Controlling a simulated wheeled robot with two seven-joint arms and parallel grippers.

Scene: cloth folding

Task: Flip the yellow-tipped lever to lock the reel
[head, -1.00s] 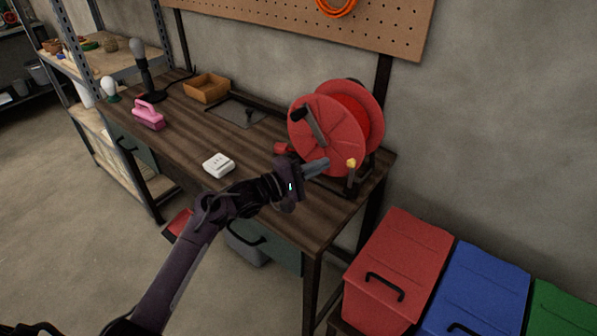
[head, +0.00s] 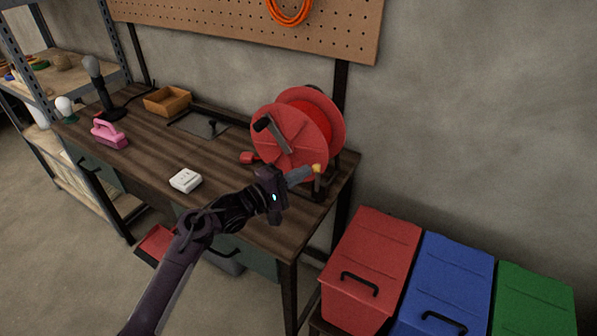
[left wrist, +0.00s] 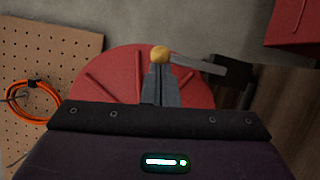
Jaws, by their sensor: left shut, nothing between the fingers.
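The red cable reel (head: 292,143) stands on the right end of the workbench. In the left wrist view the yellow tip (left wrist: 159,53) appears at the ends of the closed fingers (left wrist: 159,85), with the red reel (left wrist: 110,75) behind. I cannot tell whether they touch. My right gripper is not in view.
The wooden workbench (head: 145,160) also holds a white box (head: 185,181), a pink-handled item (head: 108,134) and a wooden tray (head: 167,101). Red (head: 370,255), blue (head: 445,280) and green (head: 535,300) bins stand to the right of the bench. An orange cable (head: 289,8) hangs on the pegboard.

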